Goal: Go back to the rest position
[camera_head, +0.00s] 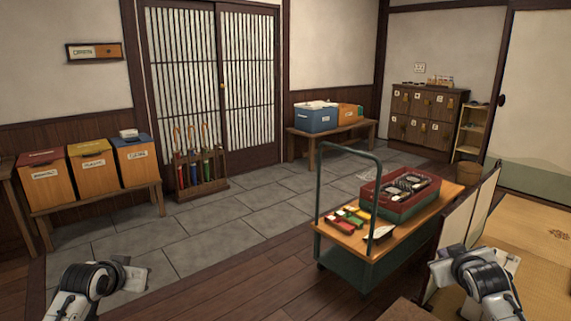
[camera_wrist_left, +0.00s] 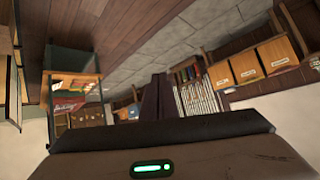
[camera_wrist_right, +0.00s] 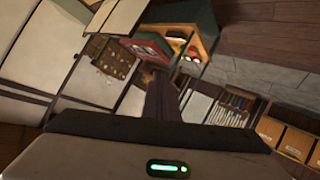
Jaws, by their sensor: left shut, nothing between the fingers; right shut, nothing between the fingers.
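My left gripper (camera_head: 133,274) is at the lower left of the head view, over the floor. Its fingers are together in the left wrist view (camera_wrist_left: 157,98), with nothing between them. My right gripper (camera_head: 508,262) is at the lower right of the head view, beside the low screen and above the tatami. Its fingers are together in the right wrist view (camera_wrist_right: 161,98), with nothing between them. Both grippers are apart from every object in view.
A green-framed cart (camera_head: 345,265) carries a red crate (camera_head: 392,211) and several small coloured items. A low folding screen (camera_head: 462,222) stands near my right arm. Sorting bins (camera_head: 93,173) line the left wall. The grey tiled floor (camera_head: 240,215) is clear.

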